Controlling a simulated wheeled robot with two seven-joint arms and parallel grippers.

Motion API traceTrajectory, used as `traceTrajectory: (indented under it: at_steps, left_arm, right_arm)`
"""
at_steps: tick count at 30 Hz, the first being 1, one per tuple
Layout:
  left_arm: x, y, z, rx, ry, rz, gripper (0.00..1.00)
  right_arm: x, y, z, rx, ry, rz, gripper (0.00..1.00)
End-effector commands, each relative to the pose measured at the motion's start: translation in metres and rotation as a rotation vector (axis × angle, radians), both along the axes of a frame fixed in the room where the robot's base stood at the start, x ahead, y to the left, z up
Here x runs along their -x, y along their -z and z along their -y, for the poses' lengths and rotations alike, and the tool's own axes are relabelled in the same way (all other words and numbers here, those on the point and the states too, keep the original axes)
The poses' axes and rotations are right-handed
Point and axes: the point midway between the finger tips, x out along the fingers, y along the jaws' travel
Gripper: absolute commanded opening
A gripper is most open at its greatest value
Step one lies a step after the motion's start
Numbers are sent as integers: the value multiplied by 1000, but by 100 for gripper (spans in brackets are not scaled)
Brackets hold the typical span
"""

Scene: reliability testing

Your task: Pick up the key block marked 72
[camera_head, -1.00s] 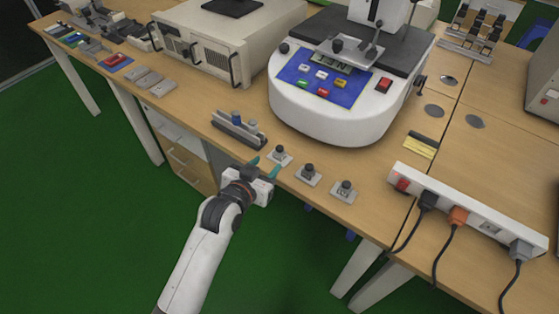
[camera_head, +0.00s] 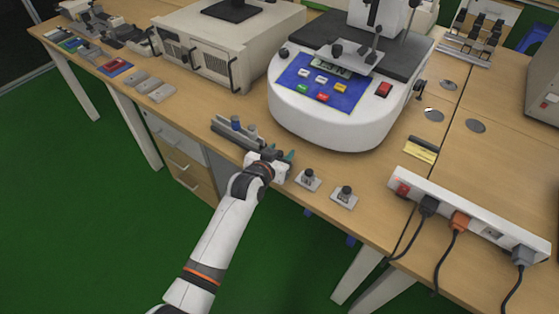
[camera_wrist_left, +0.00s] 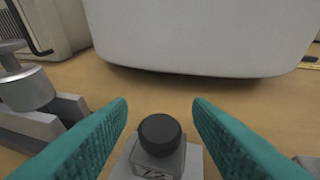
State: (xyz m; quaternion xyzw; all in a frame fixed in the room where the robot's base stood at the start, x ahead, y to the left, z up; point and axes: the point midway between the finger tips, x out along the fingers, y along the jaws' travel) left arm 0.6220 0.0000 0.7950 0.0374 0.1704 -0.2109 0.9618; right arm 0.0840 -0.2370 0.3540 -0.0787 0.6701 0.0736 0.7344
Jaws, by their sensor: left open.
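The key block marked 72 (camera_wrist_left: 158,155) stands on the table in the left wrist view, a grey metal block with a round black knob on top. The number on its front face is partly cut off by the lower edge. My left gripper (camera_wrist_left: 160,115) is open, with one teal finger on each side of the block and gaps between. In the head view my left gripper (camera_head: 283,157) is low at the table's front edge and hides this block. Two similar blocks, the middle one (camera_head: 308,180) and the right one (camera_head: 344,197), stand to its right. My right gripper is not in view.
A grey fixture (camera_head: 238,130) with small cylinders lies just left of the gripper. The white machine (camera_head: 335,118) with a blue button panel stands right behind. A power strip (camera_head: 465,212) with plugged cables lies to the right.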

Motion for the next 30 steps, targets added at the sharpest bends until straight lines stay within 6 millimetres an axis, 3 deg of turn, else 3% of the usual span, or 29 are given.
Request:
traceTrajectory:
  at_steps: [4, 12, 13, 23, 30]
  left_arm:
    - [0, 0, 0, 0, 0, 0, 46]
    - [0, 0, 0, 0, 0, 0, 2]
    - [0, 0, 0, 0, 0, 0, 0]
    - [0, -3, 0, 0, 0, 1, 0]
    - [0, -44, 0, 3, 0, 6, 0]
  right_arm:
    - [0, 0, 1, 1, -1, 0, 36]
    - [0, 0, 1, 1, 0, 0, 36]
    - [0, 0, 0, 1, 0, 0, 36]
    - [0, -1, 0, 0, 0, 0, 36]
    - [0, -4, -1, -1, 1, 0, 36]
